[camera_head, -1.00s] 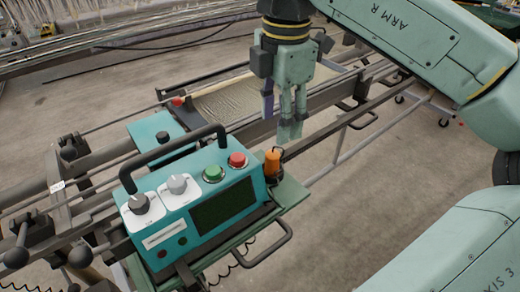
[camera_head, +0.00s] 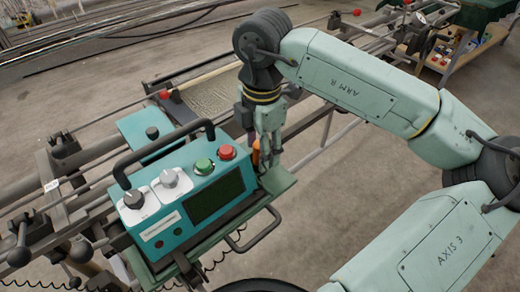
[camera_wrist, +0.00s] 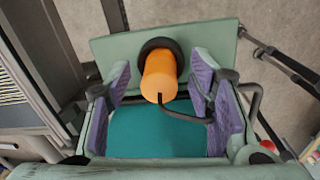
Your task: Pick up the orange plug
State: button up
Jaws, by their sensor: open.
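The orange plug (camera_wrist: 161,76) stands on the green shelf beside the teal control box, with a dark ring at its base and a dark cable coming from it. In the head view the plug (camera_head: 256,152) is partly hidden by my gripper (camera_head: 266,160). In the wrist view my gripper (camera_wrist: 161,95) is open, with one purple-padded finger on each side of the plug. Gaps show between the pads and the plug. I cannot tell how deep the plug sits between the fingers.
The teal control box (camera_head: 175,233) with knobs, a green button and a red button stands close left of the gripper. A black handle (camera_head: 165,153) rises over it. A shelf (camera_wrist: 215,40) lies under the plug. Machine rails run behind.

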jog(key=shift+c, duration=0.4)
grip_shut()
